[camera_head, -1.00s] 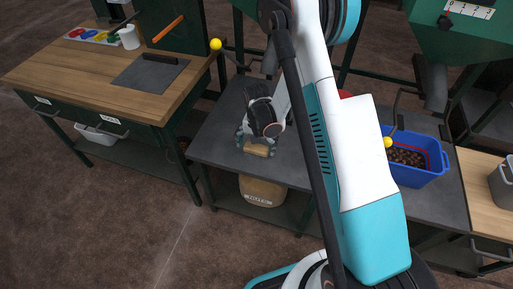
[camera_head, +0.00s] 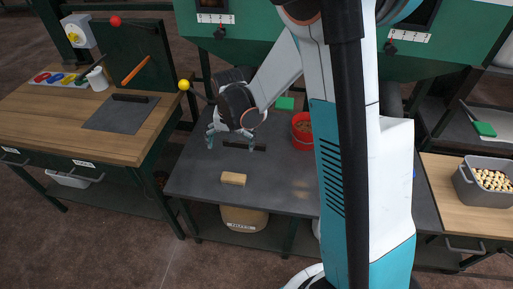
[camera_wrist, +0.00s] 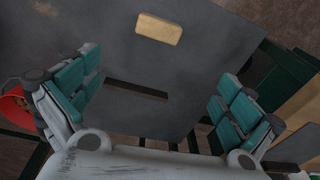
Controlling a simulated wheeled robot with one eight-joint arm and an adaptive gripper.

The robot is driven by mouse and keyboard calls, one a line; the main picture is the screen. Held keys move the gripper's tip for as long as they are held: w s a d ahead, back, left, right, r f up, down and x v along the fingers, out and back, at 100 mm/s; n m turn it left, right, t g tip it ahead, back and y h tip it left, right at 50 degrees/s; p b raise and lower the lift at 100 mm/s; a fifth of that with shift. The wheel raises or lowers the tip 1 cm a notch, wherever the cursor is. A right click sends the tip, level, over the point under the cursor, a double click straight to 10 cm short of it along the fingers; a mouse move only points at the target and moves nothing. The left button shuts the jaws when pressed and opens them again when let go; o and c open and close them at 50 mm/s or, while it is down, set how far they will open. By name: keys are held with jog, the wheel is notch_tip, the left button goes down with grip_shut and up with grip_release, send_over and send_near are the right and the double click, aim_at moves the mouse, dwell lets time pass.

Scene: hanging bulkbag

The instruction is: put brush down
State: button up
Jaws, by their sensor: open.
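The brush, seen as a tan wooden block (camera_head: 233,179), lies flat on the dark grey tabletop (camera_head: 190,180) near its front edge. It also shows in the wrist view (camera_wrist: 158,29), at the top middle. My gripper (camera_head: 231,142) is open and empty, farther back than the brush and apart from it. In the wrist view the teal-padded fingers (camera_wrist: 158,98) are spread wide with only the tabletop between them. The brush's underside is hidden.
A dark slot (camera_wrist: 136,90) crosses the tabletop below my gripper. A red bucket (camera_head: 301,131) and a green block (camera_head: 285,103) stand to the right. A wooden bench (camera_head: 50,125) is at left, a grey crate of pale pieces (camera_head: 487,182) at right. The tabletop around the brush is clear.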

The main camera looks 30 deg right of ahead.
jog(key=s+r+n+t, duration=0.1)
jog(key=s+r, duration=0.3)
jog(key=r, duration=0.3)
jog(key=s+r+n+t, duration=0.2)
jog(key=s+r, duration=0.3)
jog(key=r, duration=0.2)
jog(key=s+r+n+t, duration=0.3)
jog(key=s+r, duration=0.2)
jog(key=s, duration=0.7)
jog(key=shift+s+r, duration=0.15)
jog(key=shift+s, duration=0.1)
